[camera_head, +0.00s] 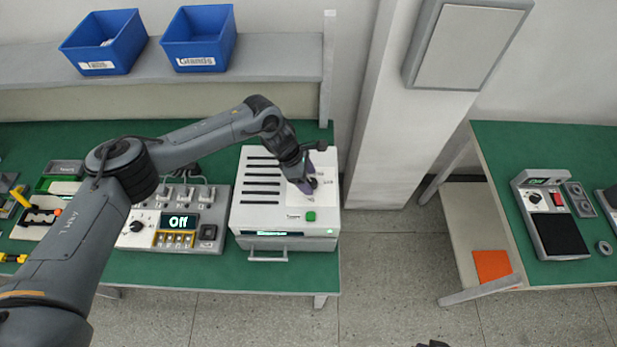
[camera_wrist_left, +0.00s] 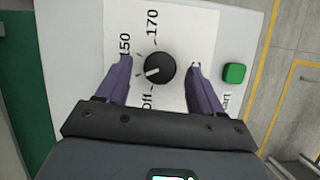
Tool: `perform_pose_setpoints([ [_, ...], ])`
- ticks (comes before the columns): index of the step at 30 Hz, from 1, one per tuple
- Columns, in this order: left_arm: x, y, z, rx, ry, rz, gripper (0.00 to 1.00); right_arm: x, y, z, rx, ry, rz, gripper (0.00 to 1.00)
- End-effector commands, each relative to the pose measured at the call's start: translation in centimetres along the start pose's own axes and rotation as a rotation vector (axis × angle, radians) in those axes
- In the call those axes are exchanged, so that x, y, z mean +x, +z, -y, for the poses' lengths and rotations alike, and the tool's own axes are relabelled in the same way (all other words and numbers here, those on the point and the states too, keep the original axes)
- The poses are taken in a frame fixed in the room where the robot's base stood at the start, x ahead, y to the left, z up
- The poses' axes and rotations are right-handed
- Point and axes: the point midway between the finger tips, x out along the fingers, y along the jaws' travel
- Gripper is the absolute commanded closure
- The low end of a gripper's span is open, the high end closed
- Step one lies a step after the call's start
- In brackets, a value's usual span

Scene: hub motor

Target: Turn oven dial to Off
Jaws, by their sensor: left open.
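The oven (camera_head: 262,190) is a white box with a slotted top on the green bench. Its black round dial (camera_wrist_left: 160,68) shows in the left wrist view on a white panel with printed "150", "170" and "Off". The white pointer mark faces left and slightly down, between "150" and "Off". My left gripper (camera_head: 307,184) is over the oven top at the dial. In the left wrist view its purple fingers (camera_wrist_left: 160,63) are open, one on each side of the dial, with visible gaps. In the head view the gripper partly hides the dial.
A green button (camera_wrist_left: 234,73) sits beside the dial. Blue bins (camera_head: 198,38) are on the shelf behind. A second bench (camera_head: 560,145) is at the right, past open floor.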

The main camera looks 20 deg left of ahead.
Motion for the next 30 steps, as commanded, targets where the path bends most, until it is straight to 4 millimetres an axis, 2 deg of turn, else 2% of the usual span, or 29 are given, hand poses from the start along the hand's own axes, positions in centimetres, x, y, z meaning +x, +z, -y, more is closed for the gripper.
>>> perform_pose_setpoints([
  [4, 0.66, -0.01, 0.04, 0.0, 0.0, 0.0, 0.33, -0.08, -0.02, 0.0, 0.0, 0.0, 0.0, 1.0],
  [12, 0.74, -0.01, 0.02, 0.0, 0.0, 0.0, 0.33, -0.07, -0.01, 0.01, -0.001, 0.0, 0.0, 1.0],
  [14, 0.73, -0.01, 0.02, 0.0, 0.0, 0.0, 0.41, -0.07, -0.01, 0.01, -0.001, 0.0, 0.0, 1.0],
  [23, 0.7, 0.0, 0.02, 0.0, 0.0, 0.0, 0.87, -0.06, 0.0, 0.01, -0.001, 0.0, 0.0, 1.0],
  [30, 0.68, 0.03, 0.05, -0.013, 0.007, 0.0, 0.89, -0.07, 0.0, 0.02, -0.001, 0.0, 0.001, 1.0],
])
